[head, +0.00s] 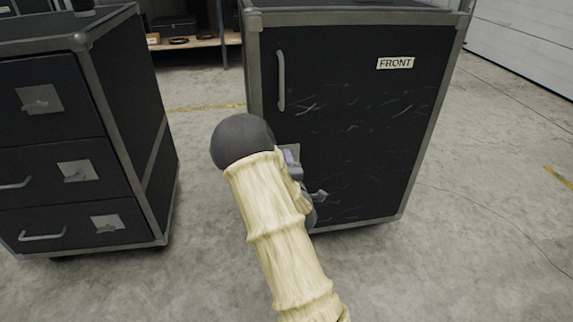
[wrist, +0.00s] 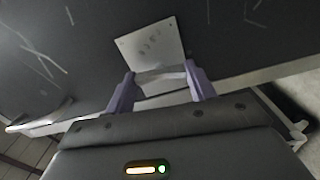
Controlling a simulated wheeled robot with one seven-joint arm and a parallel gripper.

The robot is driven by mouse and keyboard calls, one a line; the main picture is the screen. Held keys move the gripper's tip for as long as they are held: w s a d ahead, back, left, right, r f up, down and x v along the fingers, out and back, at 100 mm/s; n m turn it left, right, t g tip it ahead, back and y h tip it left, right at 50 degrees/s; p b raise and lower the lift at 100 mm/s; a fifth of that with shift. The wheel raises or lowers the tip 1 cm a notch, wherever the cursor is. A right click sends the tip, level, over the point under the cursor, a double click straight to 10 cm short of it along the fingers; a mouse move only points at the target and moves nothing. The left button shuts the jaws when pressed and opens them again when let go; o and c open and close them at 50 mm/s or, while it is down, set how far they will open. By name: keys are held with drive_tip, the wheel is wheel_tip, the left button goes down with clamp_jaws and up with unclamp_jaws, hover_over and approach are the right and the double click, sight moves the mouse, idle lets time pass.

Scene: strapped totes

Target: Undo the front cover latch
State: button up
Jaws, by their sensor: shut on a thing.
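The front cover is the black scuffed face (head: 345,125) of the case marked with a white FRONT label (head: 395,63). In the wrist view, the latch's light grey plate (wrist: 152,43) is fixed to the dark cover, with a pale latch handle (wrist: 160,76) just below it. My gripper (wrist: 162,84) has its two purple fingers on either side of this handle and is shut on it. In the head view, my gripper (head: 293,160) is at the cover's lower left, and my arm hides most of it and the latch.
A grey vertical handle (head: 281,81) is on the cover's upper left. A black drawer case (head: 140,130) with grey latches and handles stands to the left, with a floor gap between. Shelving (head: 190,40) stands behind. The concrete floor (head: 480,230) at right is mostly clear.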

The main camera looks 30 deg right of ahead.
drive_tip(key=shift+a+n, duration=0.1)
drive_tip(key=shift+n, duration=0.5)
drive_tip(key=o, duration=1)
